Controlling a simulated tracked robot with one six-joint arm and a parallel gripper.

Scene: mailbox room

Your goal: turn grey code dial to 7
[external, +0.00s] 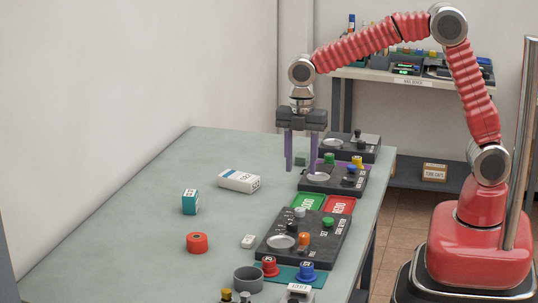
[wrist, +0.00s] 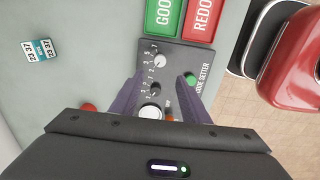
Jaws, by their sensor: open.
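The code setter panel (external: 318,251) is a dark box on the table's right side. In the wrist view (wrist: 176,52) it carries a light grey dial (wrist: 160,61) with numerals beside it, and a black dial (wrist: 155,89) below. The grey dial also shows in the external view (external: 300,212). Its pointer setting is too small to read. My gripper (external: 301,168) is open and empty, pointing down, above the table. In the wrist view its purple fingers (wrist: 163,82) are spread over the panel, apart from the grey dial.
The panel also has a green knob (external: 328,222), an orange knob (external: 304,238) and a silver disc (external: 282,241). Green (external: 307,202) and red (external: 340,205) plates lie behind it. Another dark panel (external: 343,188) stands farther back. The table's left side has open room.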

